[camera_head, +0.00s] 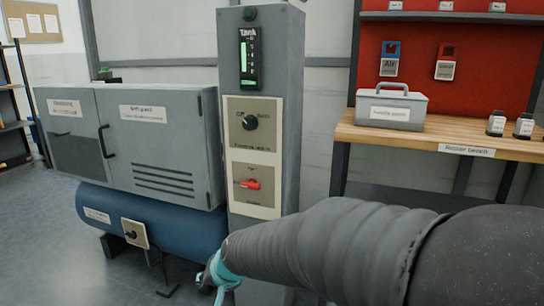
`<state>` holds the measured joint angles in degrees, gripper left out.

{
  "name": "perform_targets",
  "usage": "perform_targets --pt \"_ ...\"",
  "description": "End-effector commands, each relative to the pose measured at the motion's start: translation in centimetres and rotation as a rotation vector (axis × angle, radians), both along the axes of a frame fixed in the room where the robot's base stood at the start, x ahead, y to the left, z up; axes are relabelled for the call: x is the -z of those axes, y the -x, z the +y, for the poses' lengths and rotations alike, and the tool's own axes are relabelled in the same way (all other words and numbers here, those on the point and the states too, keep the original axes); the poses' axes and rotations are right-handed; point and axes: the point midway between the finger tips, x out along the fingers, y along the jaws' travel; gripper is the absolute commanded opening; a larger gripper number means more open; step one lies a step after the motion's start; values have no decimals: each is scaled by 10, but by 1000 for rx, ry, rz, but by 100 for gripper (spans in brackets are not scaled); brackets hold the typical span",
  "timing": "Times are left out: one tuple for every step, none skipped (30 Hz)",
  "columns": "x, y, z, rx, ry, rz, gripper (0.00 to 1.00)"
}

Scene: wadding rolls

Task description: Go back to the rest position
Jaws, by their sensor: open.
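My gripper (219,277) shows at the bottom, left of the middle, as a small teal end on my dark sleeved arm, which comes in from the lower right. The jaws are open and no held thing shows in them. They are partly cut off by the bottom edge. The gripper is in front of the lower part of a grey control column (291,120) and the right end of a blue tank (190,230). I cannot tell how far it is from either.
The column carries a green level gauge (250,62), a black knob (250,122) and a red switch (250,184). A grey cabinet (160,140) stands left. At right, a wooden bench (425,139) holds a grey toolbox (390,105) and two small bottles. Floor (35,230) is clear at far left.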

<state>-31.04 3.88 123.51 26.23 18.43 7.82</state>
Motion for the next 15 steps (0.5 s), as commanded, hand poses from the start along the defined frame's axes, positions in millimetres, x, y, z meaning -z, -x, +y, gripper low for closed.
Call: perform_targets --pt "-7 17 -25 -39 46 18 44" --pt "-9 28 -38 -64 77 32 44" --pt "-11 41 -56 -92 114 49 44" --pt "-13 51 -69 -112 143 61 44" --pt "-15 61 -82 -129 170 74 44" --pt "-17 74 -100 -148 206 87 44" --pt "-19 83 -113 -159 230 97 44" --pt "-22 92 -126 -167 253 106 44" --pt "-24 105 -143 -176 284 118 44" --pt "-26 114 -155 -180 305 125 44" --pt "-28 122 -167 -182 325 131 44" --pt "-31 133 -182 -178 350 139 44" --pt "-34 141 -193 -173 367 142 44" --pt "-36 148 -204 -167 383 143 44" --pt "-39 158 -217 -154 401 143 44"
